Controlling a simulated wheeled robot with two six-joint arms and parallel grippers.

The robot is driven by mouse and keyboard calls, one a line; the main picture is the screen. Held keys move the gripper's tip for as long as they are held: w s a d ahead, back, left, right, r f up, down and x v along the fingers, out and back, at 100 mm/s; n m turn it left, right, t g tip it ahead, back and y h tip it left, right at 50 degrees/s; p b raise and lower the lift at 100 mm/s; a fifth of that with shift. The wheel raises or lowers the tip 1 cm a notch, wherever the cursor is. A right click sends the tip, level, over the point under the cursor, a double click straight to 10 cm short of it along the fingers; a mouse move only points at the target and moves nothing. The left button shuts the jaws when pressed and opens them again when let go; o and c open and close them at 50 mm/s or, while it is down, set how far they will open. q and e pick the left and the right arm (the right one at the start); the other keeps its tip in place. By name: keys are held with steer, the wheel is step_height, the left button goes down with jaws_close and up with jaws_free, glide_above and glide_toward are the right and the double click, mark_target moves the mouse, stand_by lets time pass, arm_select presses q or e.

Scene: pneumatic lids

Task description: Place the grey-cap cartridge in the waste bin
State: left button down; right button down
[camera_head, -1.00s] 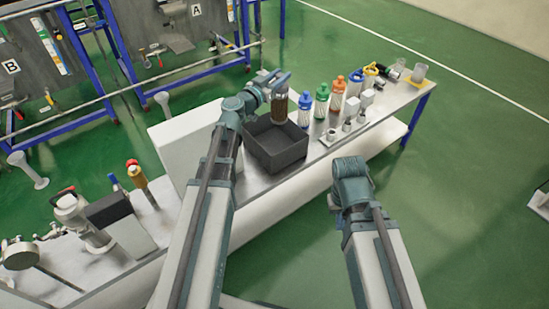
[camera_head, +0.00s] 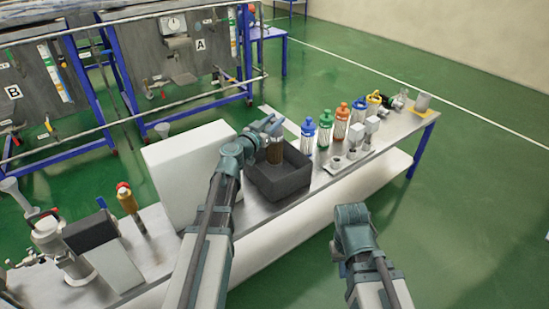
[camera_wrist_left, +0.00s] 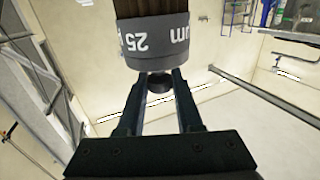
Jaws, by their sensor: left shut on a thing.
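The grey-cap cartridge (camera_head: 274,152) has a brown ribbed body and hangs upright from my left gripper (camera_head: 268,127). In the left wrist view, my left gripper (camera_wrist_left: 159,90) is shut on the small dark knob of the cartridge's grey cap (camera_wrist_left: 157,42), which carries white lettering. The dark grey open-topped waste bin (camera_head: 284,188) stands on the bench directly below. The cartridge's lower end appears within the bin's opening; whether it touches the floor of the bin cannot be told. My right arm shows at the lower right, but its gripper does not show.
A blue-capped (camera_head: 307,136), a green-capped (camera_head: 324,131) and an orange-capped cartridge (camera_head: 341,121) stand right of the bin. A white holder (camera_head: 347,160) lies in front of them. A white box (camera_head: 185,165) stands left of the bin.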

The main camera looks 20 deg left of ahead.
mark_target(270, 151)
arm_select(q)
steer(key=shift+f+b, duration=4.65)
steer(key=shift+f, duration=0.75)
steer(key=shift+f, duration=0.15)
steer(key=c, duration=0.6)
jaws_free()
steer(key=shift+r, duration=0.25)
steer(key=v, duration=1.2)
